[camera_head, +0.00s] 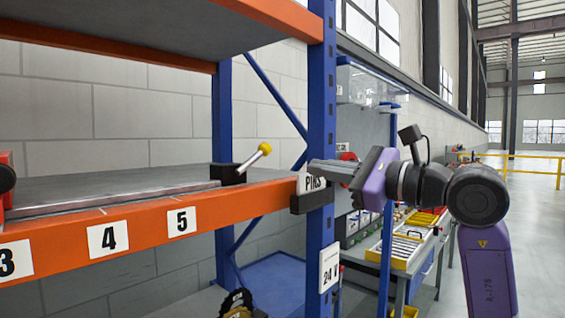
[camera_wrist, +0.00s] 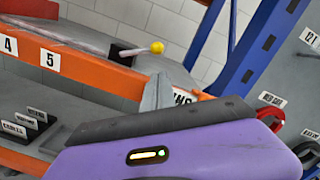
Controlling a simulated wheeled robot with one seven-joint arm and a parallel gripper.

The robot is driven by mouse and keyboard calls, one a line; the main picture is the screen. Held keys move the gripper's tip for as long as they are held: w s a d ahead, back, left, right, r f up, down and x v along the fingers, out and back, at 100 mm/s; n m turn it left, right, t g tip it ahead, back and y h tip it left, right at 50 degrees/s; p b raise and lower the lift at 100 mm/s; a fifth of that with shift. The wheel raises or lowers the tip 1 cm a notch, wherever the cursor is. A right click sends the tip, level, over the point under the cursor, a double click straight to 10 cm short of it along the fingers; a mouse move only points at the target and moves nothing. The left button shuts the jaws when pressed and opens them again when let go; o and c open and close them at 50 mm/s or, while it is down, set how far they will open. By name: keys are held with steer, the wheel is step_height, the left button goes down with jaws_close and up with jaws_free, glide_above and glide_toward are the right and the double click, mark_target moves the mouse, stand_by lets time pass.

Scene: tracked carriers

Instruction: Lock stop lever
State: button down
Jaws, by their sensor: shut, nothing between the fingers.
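The stop lever (camera_head: 254,163) is a metal rod with a yellow ball knob, rising from a black block (camera_head: 227,174) at the right end of the rail on the shelf. The rod tilts up to the right. It also shows in the wrist view, with its yellow knob (camera_wrist: 157,47) near the top middle. My gripper (camera_head: 312,167) is shut and empty, in front of the blue upright, right of the knob and apart from it. In the wrist view my gripper's finger (camera_wrist: 157,92) points up below the knob.
A metal rail (camera_head: 110,200) runs along the shelf behind the orange beam (camera_head: 140,222) with numbered labels. A blue upright (camera_head: 322,110) and a black bin labelled PINS (camera_head: 312,202) stand close to my gripper. A workbench with trays (camera_head: 400,250) lies behind my arm.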

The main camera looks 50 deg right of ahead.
mark_target(253, 159)
steer(key=shift+w, duration=0.1)
steer(key=shift+w+a+r+p, duration=0.15)
steer(key=shift+w+p, duration=0.45)
steer(key=shift+w, duration=1.05)
steer(key=shift+w+a+r+p, duration=0.15)
steer(key=shift+w+p, duration=0.4)
steer(key=shift+w, duration=1.05)
steer(key=shift+w+a+r+p, duration=0.15)
steer(key=shift+w+p, duration=0.45)
steer(key=shift+w, duration=1.05)
steer(key=shift+d, duration=0.1)
